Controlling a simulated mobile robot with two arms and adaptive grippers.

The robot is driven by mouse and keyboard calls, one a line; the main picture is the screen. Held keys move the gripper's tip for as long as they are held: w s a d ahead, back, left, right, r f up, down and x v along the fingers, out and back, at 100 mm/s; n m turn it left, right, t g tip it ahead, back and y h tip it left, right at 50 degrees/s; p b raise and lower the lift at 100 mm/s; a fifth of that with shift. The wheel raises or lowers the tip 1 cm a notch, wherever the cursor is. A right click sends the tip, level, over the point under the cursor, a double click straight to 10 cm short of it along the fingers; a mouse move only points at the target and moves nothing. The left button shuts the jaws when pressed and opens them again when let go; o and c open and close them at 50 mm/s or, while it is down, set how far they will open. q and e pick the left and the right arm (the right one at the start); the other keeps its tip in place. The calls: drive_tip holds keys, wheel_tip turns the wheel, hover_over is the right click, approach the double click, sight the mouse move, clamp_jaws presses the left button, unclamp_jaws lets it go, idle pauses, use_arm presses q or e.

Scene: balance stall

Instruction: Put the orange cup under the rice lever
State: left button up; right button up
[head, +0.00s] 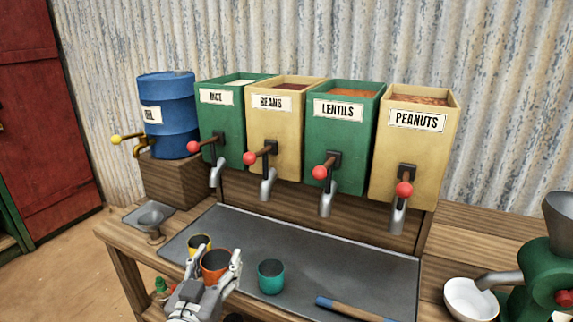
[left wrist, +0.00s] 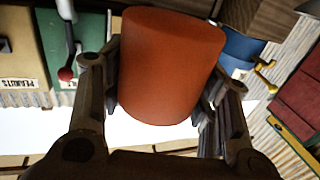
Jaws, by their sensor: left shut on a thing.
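The orange cup (head: 215,266) is between the fingers of my left gripper (head: 218,268), over the near left part of the grey mat. My left gripper is shut on it. The cup also fills the middle of the left wrist view (left wrist: 165,65), with a finger on each side. The rice bin (head: 223,120) is the green box at the left end of the row. Its lever has a red ball (head: 193,147), and its spout (head: 216,174) points down over the back left of the mat. My right gripper is not in view.
A yellow cup (head: 199,243) stands just behind the orange one, and a teal cup (head: 271,276) stands to its right on the mat (head: 330,260). A blue-handled tool (head: 350,309) lies at the front. The mat below the spouts is clear.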

use_arm(q)
drive_tip(key=shift+n+y, duration=0.4)
drive_tip(key=shift+y, duration=0.4)
drive_tip(key=s, duration=0.2)
drive_tip(key=s+f+p, duration=0.1)
drive_tip(key=s, duration=0.2)
drive_tip(key=s+f, duration=0.1)
drive_tip(key=s, duration=0.2)
drive_tip(key=shift+s+a+p, duration=0.25)
drive_tip(key=shift+a+p, duration=0.1)
drive_tip(key=shift+a, duration=0.05)
approach(210, 283)
drive_tip(key=s+f, duration=0.3)
drive_tip(key=shift+s, duration=0.15)
drive_tip(key=shift+m+h, duration=0.5)
drive_tip(key=shift+h, duration=0.3)
drive_tip(key=w+r, duration=0.1)
drive_tip(key=w, duration=0.4)
drive_tip(key=w+r+b, duration=0.1)
drive_tip(key=w+r, duration=0.1)
drive_tip(key=w, duration=0.4)
drive_tip(key=w+d+r+b, duration=0.1)
drive_tip(key=w, duration=0.4)
drive_tip(key=shift+w+r, duration=0.2)
drive_tip(key=shift+r, duration=0.15)
drive_tip(key=shift+w+a+r, duration=0.1)
drive_tip(key=shift+w+r, duration=0.25)
drive_tip(key=shift+w, duration=0.15)
